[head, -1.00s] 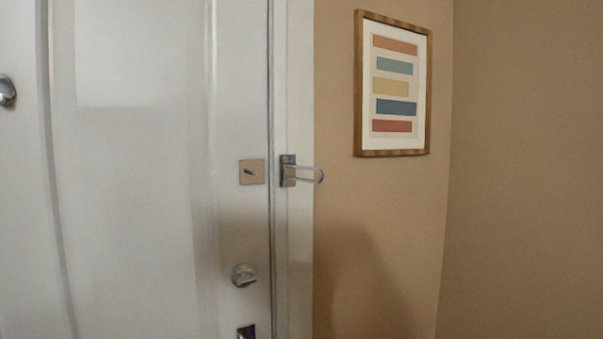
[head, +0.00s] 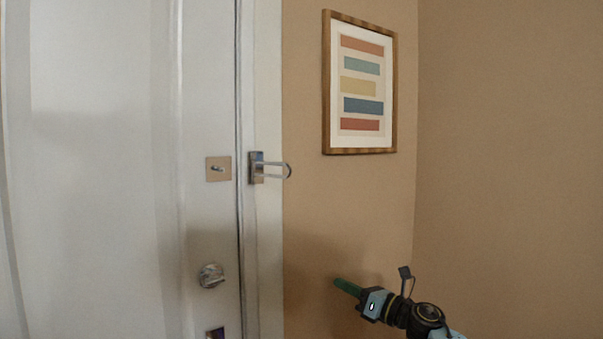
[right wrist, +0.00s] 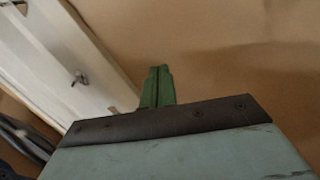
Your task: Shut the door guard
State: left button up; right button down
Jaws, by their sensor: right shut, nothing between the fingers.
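The door guard is a silver swing bar (head: 276,171) on a mount on the white door frame, with its looped end sticking out to the right, away from the door. Its catch plate with a small stud (head: 219,169) sits on the white door (head: 105,150), left of the bar. My right gripper (head: 340,282) has green fingers and is low in front of the tan wall, below and to the right of the bar and apart from it. In the right wrist view its fingers (right wrist: 158,72) are together and empty. My left gripper is not in view.
A round door knob (head: 211,275) sits below the catch plate, with a dark plate (head: 215,333) under it. A framed striped picture (head: 360,85) hangs on the wall to the right. The space in front of the wall is free.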

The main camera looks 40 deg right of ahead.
jog(key=s+a+r+n+g+y+b, duration=0.1)
jog(key=s+a+r+n+g+y, duration=0.3)
jog(key=r+n, duration=0.85)
jog(key=s+a+r+n+t+h, duration=0.1)
jog(key=s+a+r+n, duration=0.35)
jog(key=r+n, duration=0.8)
jog(key=w+a+r+m+p, duration=0.3)
jog(key=w+a+r+p, duration=0.1)
jog(key=w+a+p, duration=0.2)
jog(key=shift+a, duration=0.3)
jog(key=shift+a+r+y+p, duration=0.1)
jog(key=shift+y+p, duration=0.2)
